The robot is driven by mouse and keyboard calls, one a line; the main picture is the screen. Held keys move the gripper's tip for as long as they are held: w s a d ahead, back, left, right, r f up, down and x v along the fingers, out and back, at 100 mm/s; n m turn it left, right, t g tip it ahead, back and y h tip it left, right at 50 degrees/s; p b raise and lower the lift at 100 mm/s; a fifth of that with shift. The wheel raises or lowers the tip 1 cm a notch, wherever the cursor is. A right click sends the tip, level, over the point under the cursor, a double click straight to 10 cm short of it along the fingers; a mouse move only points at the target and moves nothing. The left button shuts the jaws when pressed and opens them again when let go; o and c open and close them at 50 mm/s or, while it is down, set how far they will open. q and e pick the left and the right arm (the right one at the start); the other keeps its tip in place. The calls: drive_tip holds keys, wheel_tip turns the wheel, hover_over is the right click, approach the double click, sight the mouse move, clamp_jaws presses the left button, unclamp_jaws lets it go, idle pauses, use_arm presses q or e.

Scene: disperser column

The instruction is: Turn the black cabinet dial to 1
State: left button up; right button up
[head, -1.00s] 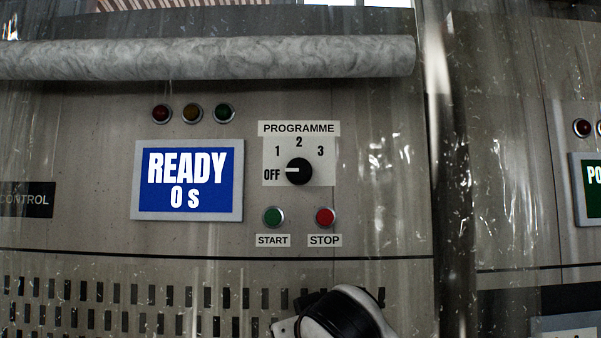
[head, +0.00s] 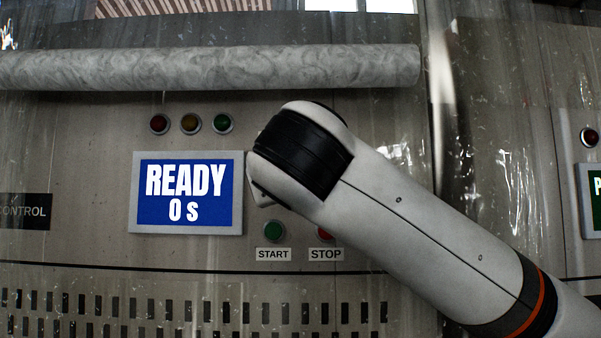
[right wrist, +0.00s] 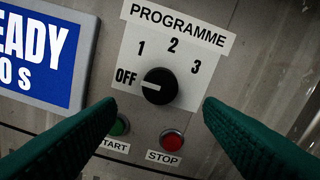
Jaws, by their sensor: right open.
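The black dial (right wrist: 160,86) sits on a white PROGRAMME plate (right wrist: 205,50) marked OFF, 1, 2 and 3. Its white pointer line points left at OFF. My right gripper (right wrist: 159,108) is open in the right wrist view, its two green fingers apart and lower in the picture than the dial, with nothing between them. The fingers appear short of the dial and not touching it. In the head view my right arm covers the dial and its plate, and the right fingers are hidden. My left gripper is not in view.
Below the dial are the green START button (right wrist: 120,126) and red STOP button (right wrist: 172,141). The display (head: 188,192) left of it reads READY 0 s. Three indicator lamps (head: 190,123) and a grey horizontal roll (head: 210,64) are above. Clear plastic strips hang around the panel.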

drive_tip(key=w+p, duration=0.3)
drive_tip(key=w, duration=0.4)
